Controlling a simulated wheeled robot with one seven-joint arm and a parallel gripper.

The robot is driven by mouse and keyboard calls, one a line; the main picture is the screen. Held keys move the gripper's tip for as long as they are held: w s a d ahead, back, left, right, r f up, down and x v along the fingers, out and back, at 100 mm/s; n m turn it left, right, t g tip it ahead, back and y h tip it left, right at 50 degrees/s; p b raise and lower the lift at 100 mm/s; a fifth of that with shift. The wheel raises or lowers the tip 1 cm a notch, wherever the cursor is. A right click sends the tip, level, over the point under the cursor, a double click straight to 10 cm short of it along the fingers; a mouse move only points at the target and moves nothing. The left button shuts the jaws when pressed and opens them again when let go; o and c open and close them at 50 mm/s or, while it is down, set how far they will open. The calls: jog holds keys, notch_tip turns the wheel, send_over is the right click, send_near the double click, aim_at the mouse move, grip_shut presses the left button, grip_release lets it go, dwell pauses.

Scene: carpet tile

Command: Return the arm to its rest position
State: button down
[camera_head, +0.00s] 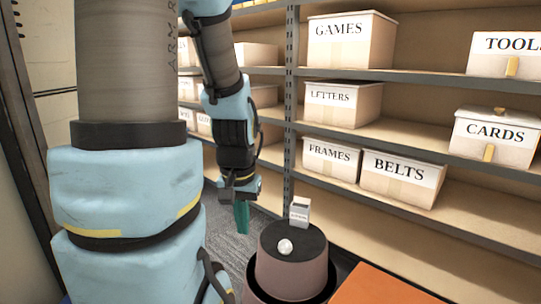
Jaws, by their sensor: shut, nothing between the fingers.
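My arm, with light blue covers and grey links, fills the left and middle of the head view. My gripper (241,218) points down, with teal fingers, just left of a round dark-topped stand (268,243). The fingers are together and nothing shows between them. The gripper appears apart from the stand and the things on it. The lower part of the forearm hangs in front of the shelving.
The stand carries a small white-grey box (300,211) and a white ball (285,246). Shelves behind hold labelled boxes, such as FRAMES (331,160) and BELTS (402,180). An orange surface (385,287) lies at bottom right. Grey carpet (228,240) shows under the gripper.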

notch_tip(320, 180, up, 30)
jog(key=n+p, duration=0.1)
jog(key=p, duration=2.8)
jog(key=shift+s+a, duration=0.3)
jog(key=c, duration=1.6)
grip_release()
jog(key=shift+f, duration=0.1)
